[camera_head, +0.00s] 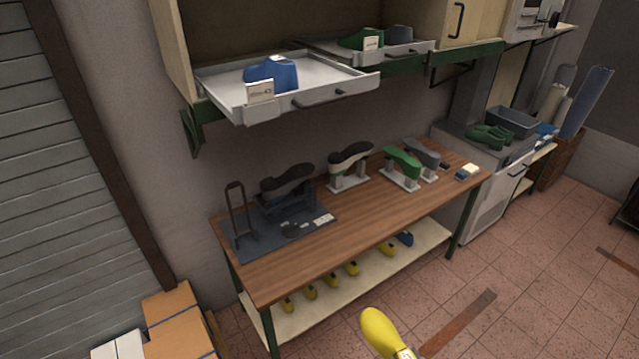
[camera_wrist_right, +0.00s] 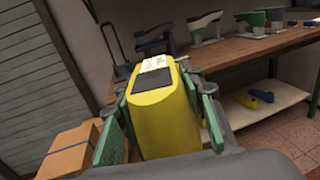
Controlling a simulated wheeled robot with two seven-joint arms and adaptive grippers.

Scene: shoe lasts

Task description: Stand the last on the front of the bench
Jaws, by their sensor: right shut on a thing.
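A yellow last (camera_head: 380,331) shows at the bottom of the head view, in front of the bench and apart from it. In the right wrist view the yellow last (camera_wrist_right: 160,112) sits between the green finger pads of my right gripper (camera_wrist_right: 160,130), which is shut on it. It has a white label and a dark patch on its near end. The wooden bench (camera_head: 300,262) stands beyond it, and its front strip is bare. The bench top also shows in the right wrist view (camera_wrist_right: 232,50). The right gripper is barely visible in the head view. My left gripper is not in view.
Shoe stands (camera_head: 350,168) and a dark mat (camera_head: 262,240) with a black stand occupy the back and left of the bench. Several yellow lasts and a blue one (camera_head: 404,238) lie on the lower shelf. An open drawer (camera_head: 310,97) juts out above. Cardboard boxes (camera_head: 178,312) stand at left.

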